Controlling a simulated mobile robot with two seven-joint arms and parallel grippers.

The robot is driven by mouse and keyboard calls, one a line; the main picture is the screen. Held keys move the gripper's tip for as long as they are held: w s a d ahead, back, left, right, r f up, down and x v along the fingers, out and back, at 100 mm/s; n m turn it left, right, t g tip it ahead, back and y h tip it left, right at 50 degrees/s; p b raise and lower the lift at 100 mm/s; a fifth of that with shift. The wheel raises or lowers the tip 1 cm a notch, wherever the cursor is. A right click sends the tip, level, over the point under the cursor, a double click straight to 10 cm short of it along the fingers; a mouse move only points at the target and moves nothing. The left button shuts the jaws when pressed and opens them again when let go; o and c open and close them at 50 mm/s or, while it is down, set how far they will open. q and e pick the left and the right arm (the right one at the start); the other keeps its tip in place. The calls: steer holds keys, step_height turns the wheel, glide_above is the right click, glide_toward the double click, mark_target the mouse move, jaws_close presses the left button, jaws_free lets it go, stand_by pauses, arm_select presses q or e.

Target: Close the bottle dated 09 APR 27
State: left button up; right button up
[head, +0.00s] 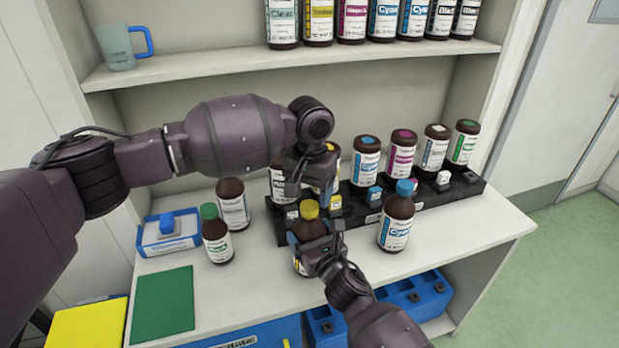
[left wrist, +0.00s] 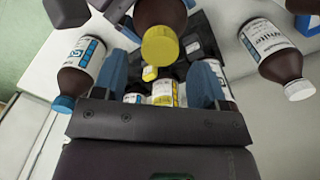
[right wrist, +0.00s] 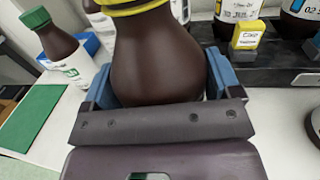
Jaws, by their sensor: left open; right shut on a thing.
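A brown bottle with a yellow cap (head: 309,209) stands in front of the black rack. My right gripper (head: 313,244) is shut on its body; the brown glass (right wrist: 155,60) fills the space between the blue finger pads in the right wrist view. The cap sits on top; I cannot tell how tight. My left gripper (head: 309,187) is open and empty, above and just behind that cap. In the left wrist view, the yellow cap (left wrist: 160,46) shows beyond the spread fingers, apart from them.
The black rack (head: 462,192) holds several bottles and small coloured blocks. A green-capped bottle (head: 215,235) and a brown bottle (head: 233,204) stand left; a blue-capped Cyan bottle (head: 397,220) stands right. A green mat (head: 163,305) lies front left. The counter's right front is clear.

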mark_target(309, 205)
arm_select(q)
steer(key=shift+f, duration=1.65)
steer(key=c, duration=0.9)
steer(key=m, duration=0.4)
steer(key=shift+m, duration=0.4)
steer(key=shift+c, duration=0.2)
steer(key=m, duration=0.3)
steer(key=o, duration=1)
